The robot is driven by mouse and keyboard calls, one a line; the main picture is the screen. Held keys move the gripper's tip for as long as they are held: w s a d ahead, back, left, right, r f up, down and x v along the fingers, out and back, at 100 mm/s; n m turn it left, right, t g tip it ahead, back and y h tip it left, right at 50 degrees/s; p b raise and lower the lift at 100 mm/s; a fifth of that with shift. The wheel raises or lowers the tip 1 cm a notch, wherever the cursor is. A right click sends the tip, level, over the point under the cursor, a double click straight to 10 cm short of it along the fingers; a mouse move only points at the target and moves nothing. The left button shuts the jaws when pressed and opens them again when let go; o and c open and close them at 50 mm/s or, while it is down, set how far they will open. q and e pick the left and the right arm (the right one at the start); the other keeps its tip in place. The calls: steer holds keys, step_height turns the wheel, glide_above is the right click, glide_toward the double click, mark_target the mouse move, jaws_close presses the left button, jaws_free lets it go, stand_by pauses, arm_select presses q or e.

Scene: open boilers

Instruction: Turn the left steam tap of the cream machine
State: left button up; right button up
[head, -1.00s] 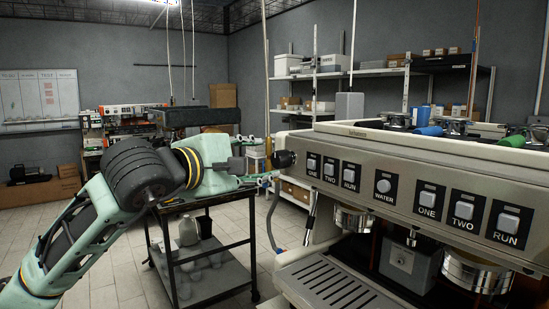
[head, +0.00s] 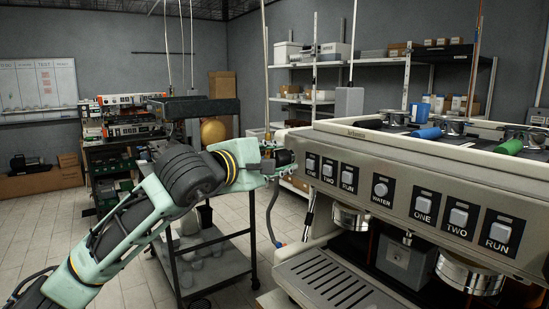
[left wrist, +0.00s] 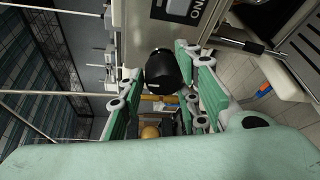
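The cream machine (head: 352,142) stands on the right in the head view, its button panel facing me. Its left steam tap is a black knob (head: 285,158) at the panel's left end. My left gripper (head: 274,166) is at this knob, coming from the left. In the left wrist view the black knob (left wrist: 164,72) lies between the green fingertips, close to the right finger, with a gap on the left side. The left gripper is open; I cannot tell whether a finger touches the knob. My right gripper is not in view.
A steam wand (head: 309,216) hangs below the panel's left end, above the slotted drip tray (head: 322,280). A dark trolley (head: 222,262) with containers stands behind my left arm. Shelves (head: 385,65) line the back wall. Tiled floor is free at the left.

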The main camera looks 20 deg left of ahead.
arm_select(q)
steer(key=shift+r, duration=0.1)
steer(key=c, duration=0.6)
